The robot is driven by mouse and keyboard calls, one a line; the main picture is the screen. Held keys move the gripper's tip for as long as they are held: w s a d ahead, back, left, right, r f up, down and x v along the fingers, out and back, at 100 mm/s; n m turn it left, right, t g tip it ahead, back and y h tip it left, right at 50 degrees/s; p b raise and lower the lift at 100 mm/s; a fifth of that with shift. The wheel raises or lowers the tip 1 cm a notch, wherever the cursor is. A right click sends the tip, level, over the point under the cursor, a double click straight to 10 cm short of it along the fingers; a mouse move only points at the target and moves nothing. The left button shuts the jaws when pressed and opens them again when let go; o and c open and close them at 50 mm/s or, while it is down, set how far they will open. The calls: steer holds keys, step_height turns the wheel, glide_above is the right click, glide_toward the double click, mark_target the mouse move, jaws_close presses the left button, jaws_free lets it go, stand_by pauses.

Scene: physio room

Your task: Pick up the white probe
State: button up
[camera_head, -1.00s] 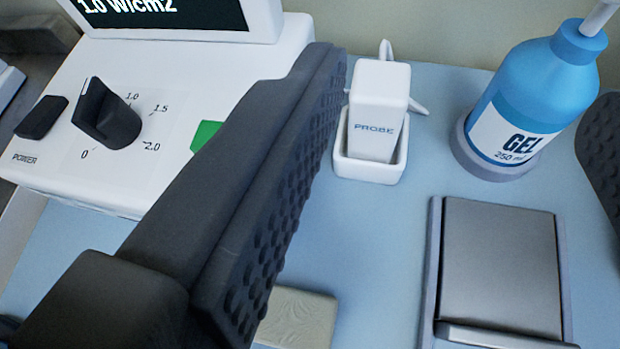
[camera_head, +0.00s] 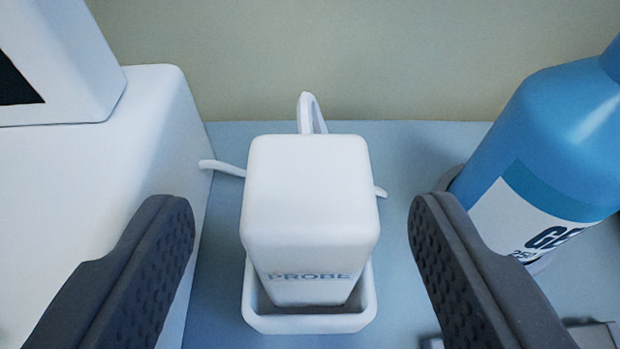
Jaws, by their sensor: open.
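The white probe (camera_head: 310,205), marked PROBE, stands upright in a small white holder (camera_head: 308,322) in the middle of the view. A white cable (camera_head: 306,112) shows behind it. My gripper (camera_head: 302,225) is open, with one dark, studded finger to the left of the probe and the other to the right. There is a gap on both sides, and neither finger appears to touch the probe. The lower part of the probe is hidden inside the holder.
A white device (camera_head: 150,120) stands close on the left. A blue gel bottle (camera_head: 560,140) stands close on the right, behind my right finger. A grey metal object (camera_head: 590,335) shows at the bottom right. The wall (camera_head: 300,50) is behind the blue surface (camera_head: 410,150).

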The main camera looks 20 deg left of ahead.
mark_target(311, 158)
steer(key=shift+b+x, duration=0.75)
steer(key=shift+x, duration=2.05)
steer(key=shift+w+d+r, duration=0.15)
steer(key=shift+r, duration=0.05)
steer(key=c, duration=1.2)
